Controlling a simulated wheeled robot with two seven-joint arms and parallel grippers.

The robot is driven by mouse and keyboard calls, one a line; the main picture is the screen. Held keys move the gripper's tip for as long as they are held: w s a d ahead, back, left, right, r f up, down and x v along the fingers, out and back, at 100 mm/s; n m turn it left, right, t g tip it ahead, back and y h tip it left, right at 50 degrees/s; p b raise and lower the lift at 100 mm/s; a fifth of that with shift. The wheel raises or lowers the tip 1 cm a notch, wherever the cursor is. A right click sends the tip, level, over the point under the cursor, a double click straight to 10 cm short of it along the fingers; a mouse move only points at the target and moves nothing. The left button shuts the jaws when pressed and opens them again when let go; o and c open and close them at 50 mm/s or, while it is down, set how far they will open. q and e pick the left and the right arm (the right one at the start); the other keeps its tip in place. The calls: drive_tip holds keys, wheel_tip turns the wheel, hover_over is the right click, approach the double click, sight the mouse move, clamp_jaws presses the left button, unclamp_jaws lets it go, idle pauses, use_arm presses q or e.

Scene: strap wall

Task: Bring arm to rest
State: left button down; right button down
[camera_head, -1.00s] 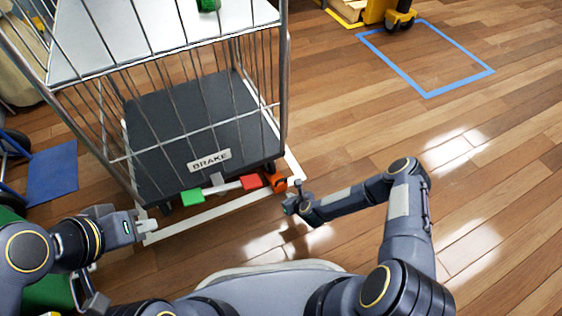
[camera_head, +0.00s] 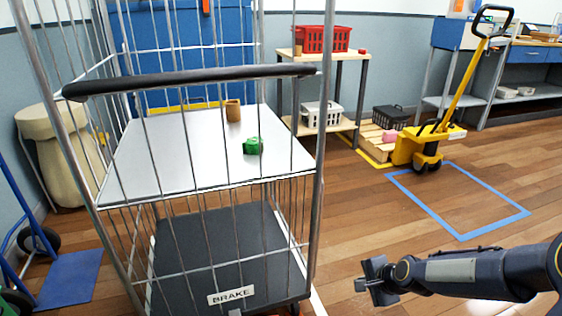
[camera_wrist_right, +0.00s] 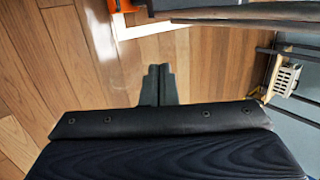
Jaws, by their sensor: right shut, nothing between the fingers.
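My right arm comes in from the lower right of the head view. Its gripper (camera_head: 368,280) is over the wooden floor, to the right of the wire roll cage and apart from it. In the right wrist view the gripper's fingers (camera_wrist_right: 158,84) are together with nothing between them, over bare floor. My left gripper is outside both current views. The roll cage has a black handle bar (camera_head: 190,80) across its front, a white shelf (camera_head: 180,170) and a dark base with a BRAKE label (camera_head: 231,295). The brake pedals are out of the head view.
On the cage shelf are a brown cup (camera_head: 233,110) and a green object (camera_head: 253,146). A yellow pallet jack (camera_head: 430,145) stands behind a blue floor outline (camera_head: 460,237). A blue hand truck (camera_head: 68,280) is at left.

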drive_tip(key=s+d+r+n, duration=0.1)
drive_tip(key=s+r+n, duration=0.5)
drive_tip(key=s+r, duration=0.55)
drive_tip(key=s+a+r+n, duration=0.1)
drive_tip(key=s+r+n, duration=0.15)
drive_tip(key=s, duration=0.55)
drive_tip(key=s+a+r+n, duration=0.1)
drive_tip(key=s+n, duration=0.3)
drive_tip(key=s, duration=0.4)
wheel_tip(320, 180, up, 38)
drive_tip(key=g+p, duration=0.1)
drive_tip(key=p, duration=3.7)
drive_tip(key=shift+d, duration=0.15)
